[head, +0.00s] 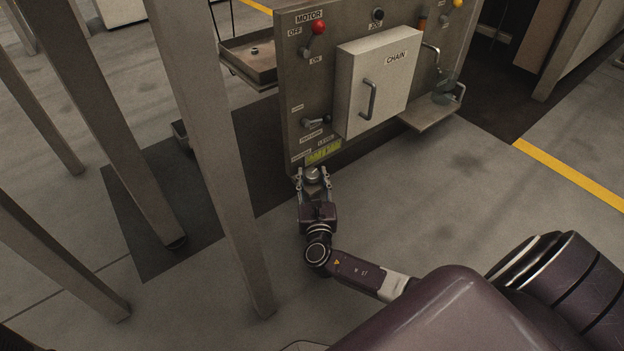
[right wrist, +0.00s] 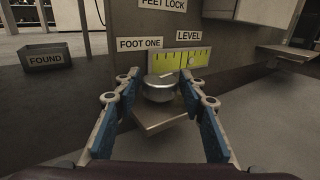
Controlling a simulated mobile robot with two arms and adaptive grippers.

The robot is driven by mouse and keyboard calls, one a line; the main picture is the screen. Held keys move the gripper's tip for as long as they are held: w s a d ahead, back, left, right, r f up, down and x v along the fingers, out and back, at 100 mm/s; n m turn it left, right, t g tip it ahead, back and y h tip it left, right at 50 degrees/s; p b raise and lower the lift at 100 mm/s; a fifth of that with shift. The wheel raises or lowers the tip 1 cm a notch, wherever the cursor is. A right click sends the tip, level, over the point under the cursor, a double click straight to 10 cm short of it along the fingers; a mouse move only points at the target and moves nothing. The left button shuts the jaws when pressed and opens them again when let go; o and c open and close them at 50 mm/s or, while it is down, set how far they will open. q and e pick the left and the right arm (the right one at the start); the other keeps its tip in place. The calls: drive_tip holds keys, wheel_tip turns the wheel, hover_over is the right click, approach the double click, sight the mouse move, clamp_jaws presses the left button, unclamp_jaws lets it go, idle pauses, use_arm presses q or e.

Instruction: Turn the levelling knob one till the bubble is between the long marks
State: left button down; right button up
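The levelling knob (right wrist: 159,88) is a round grey metal knob under the FOOT ONE label (right wrist: 139,44). It also shows in the head view (head: 313,173) at the panel's lower edge. The yellow-green level (right wrist: 193,59) is right behind and above it, with dark marks; it shows small in the head view (head: 323,152). I cannot make out the bubble's place. My right gripper (right wrist: 159,82) is open, its blue-padded fingers on either side of the knob, seemingly with small gaps. In the head view the right gripper (head: 313,184) reaches the knob from the front. My left gripper is out of view.
The panel carries a MOTOR switch with a red ball (head: 318,27), a lever (head: 316,123) and a white CHAIN box (head: 382,75) just above and right. A FOUND bin (right wrist: 48,60) sits on the floor left. Metal posts (head: 205,130) stand left; open floor lies right.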

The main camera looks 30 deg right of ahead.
drive_tip(key=shift+w+d, duration=0.3)
drive_tip(key=shift+w, duration=0.2)
drive_tip(key=c, duration=0.9)
drive_tip(key=shift+d+n+t+y, duration=0.1)
drive_tip(key=shift+n+t+y, duration=0.8)
drive_tip(key=shift+y, duration=0.9)
drive_tip(key=shift+n+y, duration=1.5)
drive_tip(key=shift+y, duration=0.5)
drive_tip(key=shift+a, duration=0.2)
drive_tip(key=o, duration=0.9)
